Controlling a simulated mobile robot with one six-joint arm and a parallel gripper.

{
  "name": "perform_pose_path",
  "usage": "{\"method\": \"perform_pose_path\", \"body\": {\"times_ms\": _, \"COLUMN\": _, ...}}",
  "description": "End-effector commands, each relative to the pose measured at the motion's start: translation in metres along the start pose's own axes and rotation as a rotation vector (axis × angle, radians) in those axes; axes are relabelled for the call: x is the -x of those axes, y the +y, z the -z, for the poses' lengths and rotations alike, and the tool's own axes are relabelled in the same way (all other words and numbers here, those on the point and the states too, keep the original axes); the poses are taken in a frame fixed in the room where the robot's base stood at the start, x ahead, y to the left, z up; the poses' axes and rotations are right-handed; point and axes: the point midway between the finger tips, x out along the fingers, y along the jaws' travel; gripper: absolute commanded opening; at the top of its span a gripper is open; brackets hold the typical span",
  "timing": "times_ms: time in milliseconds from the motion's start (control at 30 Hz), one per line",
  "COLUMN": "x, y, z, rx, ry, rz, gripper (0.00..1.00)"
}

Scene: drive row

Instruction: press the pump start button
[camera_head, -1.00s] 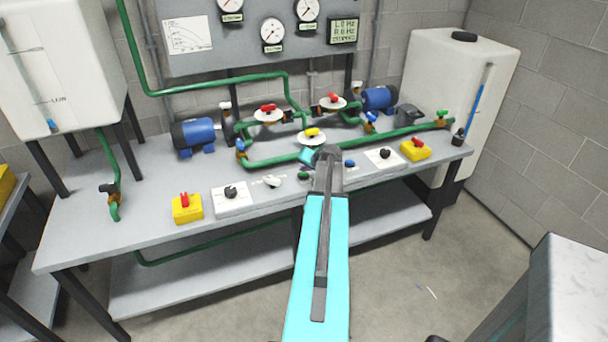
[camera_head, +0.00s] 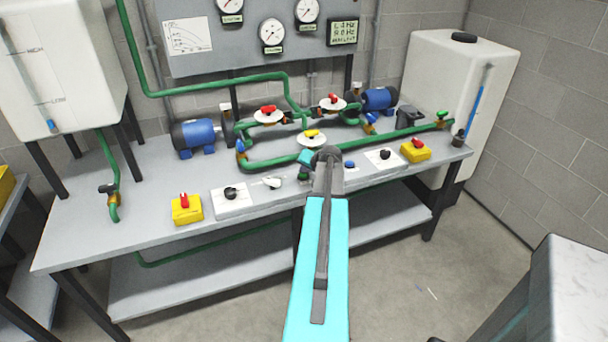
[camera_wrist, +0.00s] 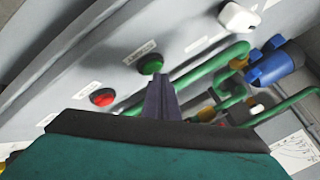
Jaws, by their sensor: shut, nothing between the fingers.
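In the wrist view my gripper (camera_wrist: 159,80) is shut and empty. Its fingertips are at the lower edge of the green button and overlap it in the picture; I cannot tell whether they press it. A red button (camera_wrist: 103,97) lies to the left of the fingers. In the head view my arm covers the fingertips and much of the panel around them.
Yellow switch boxes (camera_head: 187,209) (camera_head: 415,151) and a white lever switch (camera_head: 272,182) stand along the bench front. Green pipes (camera_head: 270,162), valves and blue pump motors (camera_head: 195,136) lie behind. The grey display (camera_head: 343,32) hangs on the back board.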

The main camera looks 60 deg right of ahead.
Motion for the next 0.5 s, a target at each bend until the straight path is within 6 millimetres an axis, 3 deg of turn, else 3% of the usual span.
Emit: {"method": "perform_pose_path", "body": {"times_ms": 500, "x": 0.0064, "y": -0.0028, "z": 0.0041, "rx": -0.001, "ry": 0.0, "rz": -0.001, "gripper": 0.0}}
